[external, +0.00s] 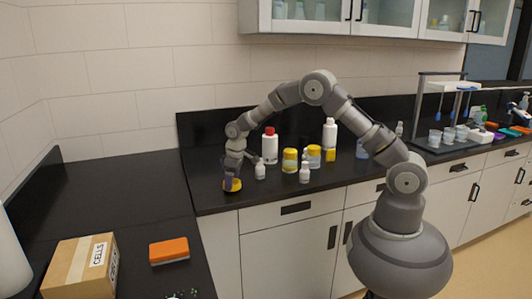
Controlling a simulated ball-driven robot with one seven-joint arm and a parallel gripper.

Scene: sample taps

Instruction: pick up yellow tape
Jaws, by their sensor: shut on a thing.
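The yellow tape (236,186) is on the black counter near its front edge, at the left end of the group of bottles. It looks like a small yellow roll or disc. My gripper (231,178) points down over it and is shut on it. The fingers hide part of the tape. I cannot tell whether the tape touches the counter or is slightly raised.
Right of my gripper stand a small white bottle (260,171), a red-capped white bottle (269,148), a yellow jar (290,160) and another small white bottle (304,173). An orange block (169,250) and a cardboard box (82,266) are on the left counter. Clear counter (130,195) lies left.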

